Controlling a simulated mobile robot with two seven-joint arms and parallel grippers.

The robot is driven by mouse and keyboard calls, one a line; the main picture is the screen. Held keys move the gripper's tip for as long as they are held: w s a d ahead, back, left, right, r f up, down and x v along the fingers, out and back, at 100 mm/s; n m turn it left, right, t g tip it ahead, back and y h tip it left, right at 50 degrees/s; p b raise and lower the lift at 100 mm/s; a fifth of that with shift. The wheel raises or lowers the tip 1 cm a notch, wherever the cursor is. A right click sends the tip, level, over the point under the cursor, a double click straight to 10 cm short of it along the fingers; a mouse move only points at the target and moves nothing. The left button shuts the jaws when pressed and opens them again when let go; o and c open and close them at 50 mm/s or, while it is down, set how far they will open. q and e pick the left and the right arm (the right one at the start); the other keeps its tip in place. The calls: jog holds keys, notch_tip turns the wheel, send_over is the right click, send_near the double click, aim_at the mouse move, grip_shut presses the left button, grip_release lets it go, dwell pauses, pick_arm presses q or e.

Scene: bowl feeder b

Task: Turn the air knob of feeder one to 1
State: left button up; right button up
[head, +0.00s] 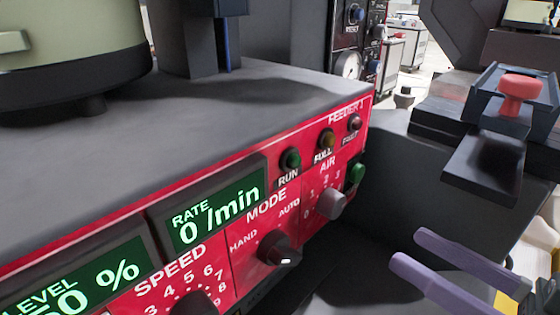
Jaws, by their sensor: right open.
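The air knob (331,203) is a small grey knob on the red front panel (240,252) of feeder one, under the label AIR. Numbers 0 to 3 run around its left and upper side. I cannot tell which number it points to. My right gripper (407,248) has two purple fingers spread apart, empty, to the right of and below the air knob in the picture. It is apart from the knob and the panel. My left gripper is not in view.
The dark mode knob (279,248) and part of the speed knob (193,303) lie left of the air knob. A green button (356,174) is close at its right. RUN, FULL and FAULT lamps sit above. A dark block with a red knob (520,90) stands at the right.

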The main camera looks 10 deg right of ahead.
aim_at(340, 206)
jog(key=x, duration=0.9)
jog(key=shift+c, duration=0.4)
grip_shut()
